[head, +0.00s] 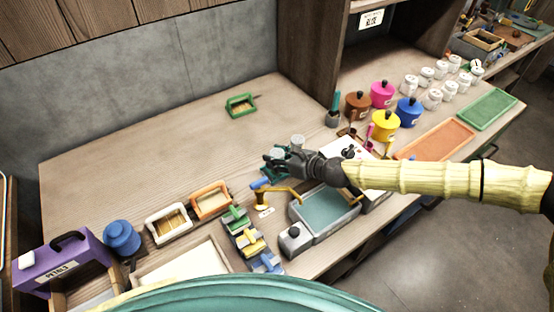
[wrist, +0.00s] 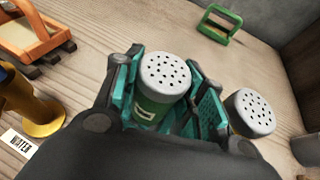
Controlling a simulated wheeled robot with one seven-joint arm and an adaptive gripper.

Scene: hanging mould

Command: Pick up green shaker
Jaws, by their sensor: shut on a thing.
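The green shaker (wrist: 153,108) has a grey lid with dark holes and a green body with a pale mark. In the wrist view it stands between the teal fingers of my gripper (wrist: 163,100), which is shut on it. In the head view my gripper (head: 277,160) is over the middle of the workbench, above the basin's far left side. The green shaker is mostly hidden by the gripper there. A second shaker (wrist: 250,112) with the same grey lid and a yellowish body is just right of the fingers. Its lid also shows in the head view (head: 298,141).
A brass tap (wrist: 38,112) and WATER label are left of the gripper. A green frame (head: 240,105) lies on the open bench behind. The water basin (head: 326,212) is in front. Coloured pots, including a yellow one (head: 384,125), stand at right. The back left bench is clear.

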